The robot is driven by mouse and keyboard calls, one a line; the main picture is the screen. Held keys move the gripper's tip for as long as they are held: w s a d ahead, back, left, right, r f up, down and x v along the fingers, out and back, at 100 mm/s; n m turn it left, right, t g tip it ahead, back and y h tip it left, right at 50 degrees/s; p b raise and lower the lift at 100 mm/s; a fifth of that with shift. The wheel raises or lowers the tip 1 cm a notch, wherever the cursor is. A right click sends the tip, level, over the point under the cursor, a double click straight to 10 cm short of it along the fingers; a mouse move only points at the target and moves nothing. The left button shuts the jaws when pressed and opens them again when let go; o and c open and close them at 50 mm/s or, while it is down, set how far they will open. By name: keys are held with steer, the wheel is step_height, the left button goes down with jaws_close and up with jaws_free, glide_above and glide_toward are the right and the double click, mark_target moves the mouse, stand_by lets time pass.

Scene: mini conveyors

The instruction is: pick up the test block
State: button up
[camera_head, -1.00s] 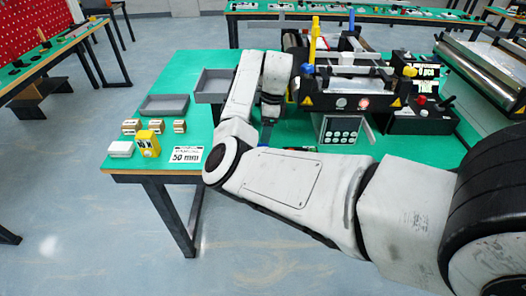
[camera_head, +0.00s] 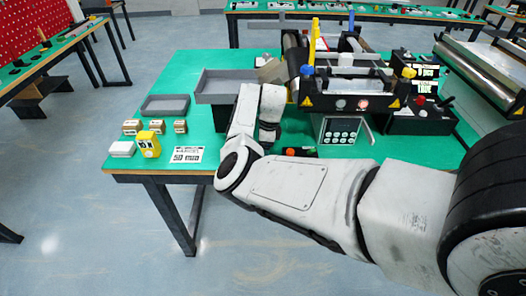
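My arm reaches in from the right, and its wrist bends down over the green table (camera_head: 215,115). My gripper (camera_head: 268,134) is at the lower end of the wrist, small and partly hidden by my arm. I cannot tell whether it is open or holds anything. No object is clearly marked as the test block. Small tan blocks (camera_head: 130,127) stand at the table's left, with a white block (camera_head: 122,149) and a yellow device (camera_head: 148,144) in front of them. My gripper is well to the right of these.
Grey trays (camera_head: 165,105) lie at left. A printed card (camera_head: 187,154) and a small button box (camera_head: 300,152) lie near the front edge.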

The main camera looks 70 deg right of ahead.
steer(key=shift+c, duration=0.3)
steer(key=c, duration=1)
steer(key=shift+r, duration=0.1)
